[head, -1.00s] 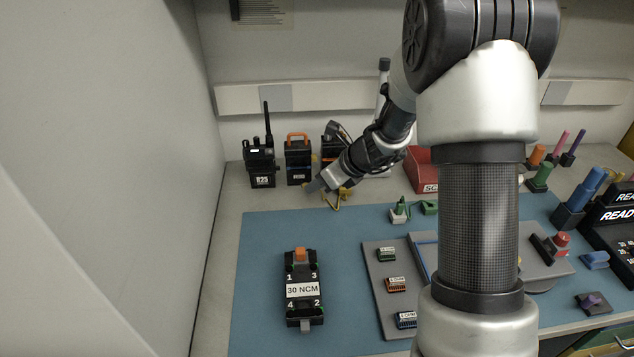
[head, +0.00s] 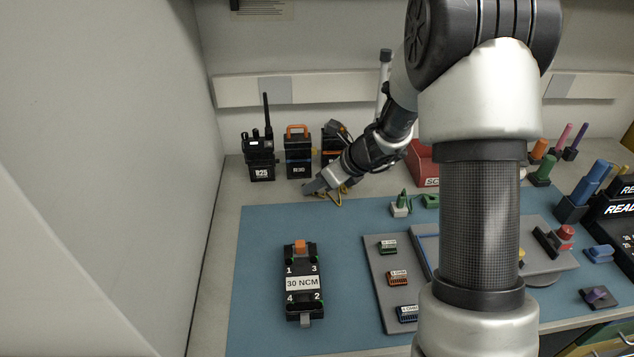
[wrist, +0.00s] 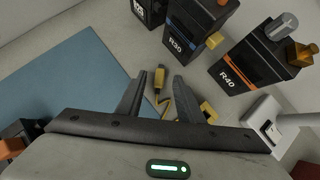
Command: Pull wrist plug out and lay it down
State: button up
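My gripper (head: 314,187) is low over the bench at the back edge of the blue mat, in front of the radios. In the wrist view its two dark fingers (wrist: 166,80) stand apart. A small yellow and dark piece, which looks like the wrist plug (wrist: 159,82), shows in the gap between the fingertips; neither finger visibly closes on it. Yellow cord (wrist: 207,112) shows beside the right finger, and some yellow (head: 345,190) shows under my gripper in the head view. A white box with a dark opening (wrist: 268,128) is at the right; I cannot tell whether the plug came from it.
Radios R25 (head: 260,160), R30 (head: 298,158) and R40 (wrist: 240,72) stand behind my gripper. The 30 NCM fixture (head: 302,283) lies on the blue mat (head: 255,265). A red bin (head: 425,172) is to the right.

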jog(key=p+v, duration=0.4)
jog(key=v, duration=1.3)
jog(key=shift+d+r, duration=0.1)
jog(key=s+a+r+n, duration=0.4)
jog(key=s+r+n, duration=0.2)
jog(key=s+n, duration=0.15)
jog(key=s+d+r+n+h, duration=0.2)
jog(key=s+r+n+h, duration=0.1)
jog(key=s+n, duration=0.6)
jog(key=s+d+r+n+h, duration=0.1)
jog(key=s+r+n+h, duration=0.15)
jog(key=s+n, duration=0.65)
notch_tip(320, 180, up, 15)
jog(key=w+n+p, duration=0.1)
jog(key=p, duration=1.4)
jog(key=shift+w+d+f+n, duration=0.2)
jog(key=shift+w+d+n, duration=0.1)
jog(key=shift+w+n, duration=0.05)
